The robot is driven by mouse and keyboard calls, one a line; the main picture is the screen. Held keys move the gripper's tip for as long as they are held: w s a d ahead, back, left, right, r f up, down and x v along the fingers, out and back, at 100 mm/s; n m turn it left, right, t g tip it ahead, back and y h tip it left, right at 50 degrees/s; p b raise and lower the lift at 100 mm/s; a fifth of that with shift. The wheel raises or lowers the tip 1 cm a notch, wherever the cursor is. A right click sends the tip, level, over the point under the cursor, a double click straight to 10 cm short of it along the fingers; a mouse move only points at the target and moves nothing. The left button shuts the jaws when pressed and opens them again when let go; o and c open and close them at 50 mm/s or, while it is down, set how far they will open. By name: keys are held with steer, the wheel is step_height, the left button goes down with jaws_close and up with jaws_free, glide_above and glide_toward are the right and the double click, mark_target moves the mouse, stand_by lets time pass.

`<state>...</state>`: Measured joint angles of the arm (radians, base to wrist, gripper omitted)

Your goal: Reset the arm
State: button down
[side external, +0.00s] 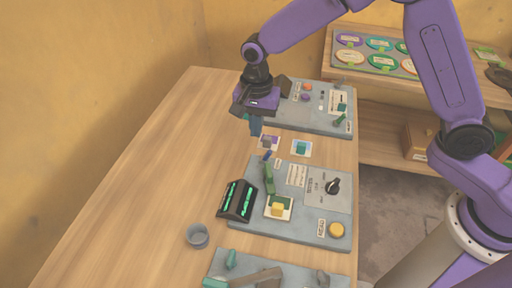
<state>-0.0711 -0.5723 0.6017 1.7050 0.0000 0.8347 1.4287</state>
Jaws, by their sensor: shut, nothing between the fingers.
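My gripper (257,132) hangs from my purple arm over the wooden table (170,150), pointing down. Its fingers are shut with nothing between them. It is near the front left edge of the far grey panel (325,126) and just above and left of a small card with a purple block (268,142). Its exact height above the table is hard to tell from this one view. The middle grey panel (290,230) lies nearer the camera, apart from the gripper.
The middle panel bears a green lever (268,178), black knob (332,187), yellow block (277,210) and yellow button (337,230). A black display (237,200) and grey cup (197,236) stand left. A teal block (301,148) sits right of the gripper. The table's left side is clear.

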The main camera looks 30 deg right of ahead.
steer(key=shift+r, duration=0.45)
steer(key=s+d+r+n, duration=0.4)
steer(key=s+d+n, duration=0.6)
steer(key=s, duration=0.4)
steer(key=s+d+r+n, duration=0.3)
steer(key=s+d+n, duration=0.7)
steer(key=s, duration=0.5)
steer(key=shift+s+r+n, duration=0.2)
steer(key=shift+r+n, duration=0.15)
steer(key=shift+n, duration=0.45)
